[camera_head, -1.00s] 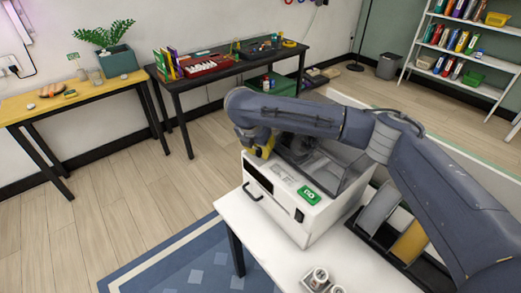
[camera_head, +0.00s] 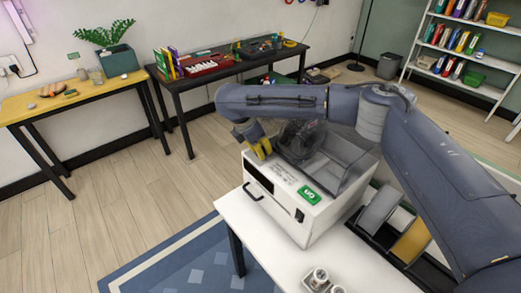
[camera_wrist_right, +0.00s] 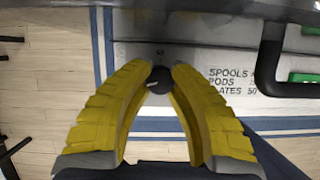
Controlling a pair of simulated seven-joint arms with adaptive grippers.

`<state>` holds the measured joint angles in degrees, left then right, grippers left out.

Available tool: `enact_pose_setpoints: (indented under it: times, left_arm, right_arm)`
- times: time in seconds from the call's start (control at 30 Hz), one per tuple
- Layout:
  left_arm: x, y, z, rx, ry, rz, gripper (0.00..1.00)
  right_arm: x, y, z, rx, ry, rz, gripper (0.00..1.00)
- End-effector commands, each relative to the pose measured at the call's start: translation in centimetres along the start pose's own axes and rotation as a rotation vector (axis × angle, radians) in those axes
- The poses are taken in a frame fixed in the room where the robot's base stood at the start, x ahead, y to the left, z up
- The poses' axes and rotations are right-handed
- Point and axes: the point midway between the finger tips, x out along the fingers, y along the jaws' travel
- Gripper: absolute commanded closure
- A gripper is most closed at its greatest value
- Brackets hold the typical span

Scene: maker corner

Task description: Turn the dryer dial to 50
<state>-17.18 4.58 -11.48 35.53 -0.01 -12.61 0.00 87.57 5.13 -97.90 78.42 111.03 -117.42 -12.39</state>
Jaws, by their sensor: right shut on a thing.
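The white dryer (camera_head: 285,205) stands on the white table, with a clear lid on top, a dark front slot and a black handle. My right gripper (camera_head: 261,150), with yellow fingers, reaches down at the back left corner of its top. In the right wrist view the gripper (camera_wrist_right: 159,76) is shut on the small black dial (camera_wrist_right: 158,81), its fingertips on either side. A short pale mark shows on the dial's left part. Printed text (camera_wrist_right: 233,82) beside it lists spools, pods and plates; the plates line reads 50. The dial is hidden in the head view. My left gripper is not in view.
A green label (camera_head: 310,195) and a black switch (camera_head: 300,215) are on the dryer. Spools in a rack (camera_head: 378,212) stand to its right, and small jars (camera_head: 318,278) stand on the white table (camera_head: 265,235) in front. The floor to the left is clear.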

Motion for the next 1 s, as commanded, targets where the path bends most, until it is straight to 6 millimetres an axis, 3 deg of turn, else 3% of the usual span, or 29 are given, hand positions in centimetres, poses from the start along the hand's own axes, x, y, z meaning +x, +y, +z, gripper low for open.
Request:
enact_pose_setpoints:
  times: [0.5,1.0]
  left_arm:
    - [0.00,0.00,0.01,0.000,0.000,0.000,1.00]
    - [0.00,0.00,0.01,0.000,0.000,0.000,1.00]
  right_arm:
    - [0.04,0.09,0.48,0.320,-0.009,-0.129,1.00]
    - [0.11,0.02,0.54,0.392,-0.009,-0.160,1.00]
